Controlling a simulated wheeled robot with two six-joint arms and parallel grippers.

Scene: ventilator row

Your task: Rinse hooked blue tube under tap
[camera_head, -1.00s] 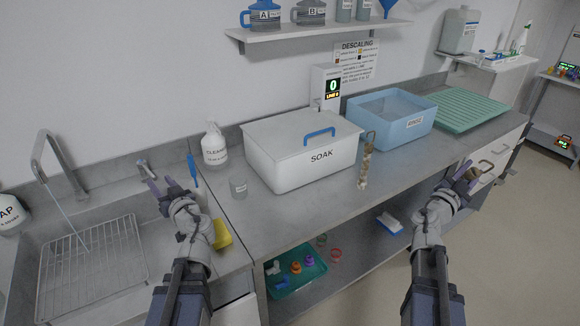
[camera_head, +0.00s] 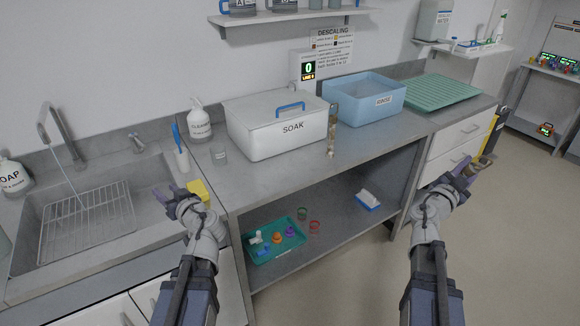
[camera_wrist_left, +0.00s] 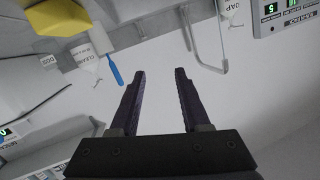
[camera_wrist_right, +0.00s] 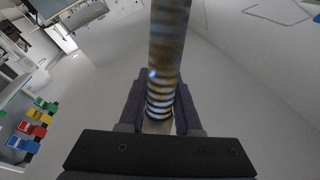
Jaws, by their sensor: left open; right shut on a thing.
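My right gripper (camera_head: 466,172) is shut on a ribbed tube (camera_wrist_right: 168,60), over the floor in front of the drawers. In the right wrist view the tube looks grey-brown with pale bluish bands; its far end is out of frame. The tap (camera_head: 48,132) arches over the sink (camera_head: 118,222) at the left. My left gripper (camera_head: 168,194) is open and empty near the sink's right edge.
The white SOAK bin (camera_head: 275,138), blue RINSE bin (camera_head: 365,101) and green drying rack (camera_head: 430,90) line the counter. A cleaner bottle (camera_head: 199,122), blue-handled brush (camera_head: 177,135) and yellow sponge (camera_head: 198,189) are by the sink. A teal tray (camera_head: 285,249) is on the lower shelf.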

